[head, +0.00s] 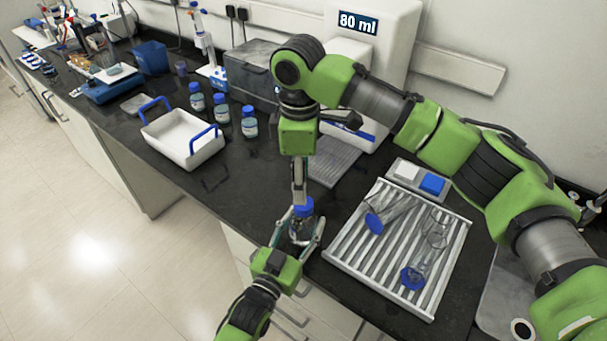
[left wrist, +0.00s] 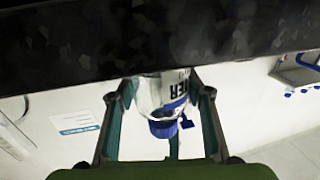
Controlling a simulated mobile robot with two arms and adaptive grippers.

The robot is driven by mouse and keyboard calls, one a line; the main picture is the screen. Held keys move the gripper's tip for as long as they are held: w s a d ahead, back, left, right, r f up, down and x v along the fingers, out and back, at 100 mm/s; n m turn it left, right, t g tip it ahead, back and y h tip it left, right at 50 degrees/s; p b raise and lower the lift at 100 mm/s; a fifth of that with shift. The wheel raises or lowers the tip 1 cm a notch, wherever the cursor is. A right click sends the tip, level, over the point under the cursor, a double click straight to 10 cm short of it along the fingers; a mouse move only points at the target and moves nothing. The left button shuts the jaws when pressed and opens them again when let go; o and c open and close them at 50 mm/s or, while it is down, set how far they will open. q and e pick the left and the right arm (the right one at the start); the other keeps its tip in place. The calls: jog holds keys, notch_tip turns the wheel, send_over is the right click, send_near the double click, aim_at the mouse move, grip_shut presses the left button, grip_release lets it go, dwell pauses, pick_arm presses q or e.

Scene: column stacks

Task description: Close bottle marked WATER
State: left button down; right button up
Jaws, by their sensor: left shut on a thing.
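The bottle (head: 302,230) is small and clear with a blue cap (head: 303,207) at its top, near the front edge of the dark bench. My left gripper (head: 303,236) has its fingers on either side of the bottle and is shut on it. In the left wrist view the bottle (left wrist: 157,92) appears upside down, with the letters "ER" on its label and the blue cap (left wrist: 163,128) below. My right gripper (head: 301,196) points down right at the cap. Its fingertips are partly hidden, so its hold is unclear. How tightly the cap sits cannot be seen.
A ribbed tray (head: 345,262) with glassware lies to the right. A white tray with blue handles (head: 176,153) stands left. Several blue-capped bottles (head: 221,110) stand behind it. A white device reading "80 ml" (head: 366,40) is at the back.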

aim_at(303, 221)
pick_arm(q)
jog(key=shift+f, duration=0.1)
pick_arm(e)
jog(key=n, duration=0.4)
jog(key=r+n, duration=0.1)
jog(key=n, duration=0.2)
jog(key=shift+d, duration=0.25)
jog(key=shift+f, duration=0.1)
jog(key=shift+f, duration=3.9)
jog(key=c, duration=1.1)
jog(key=m, duration=0.7)
jog(key=shift+s, duration=0.1)
jog(key=shift+c, duration=0.2)
jog(key=m, duration=0.8)
jog(key=o, duration=1.3)
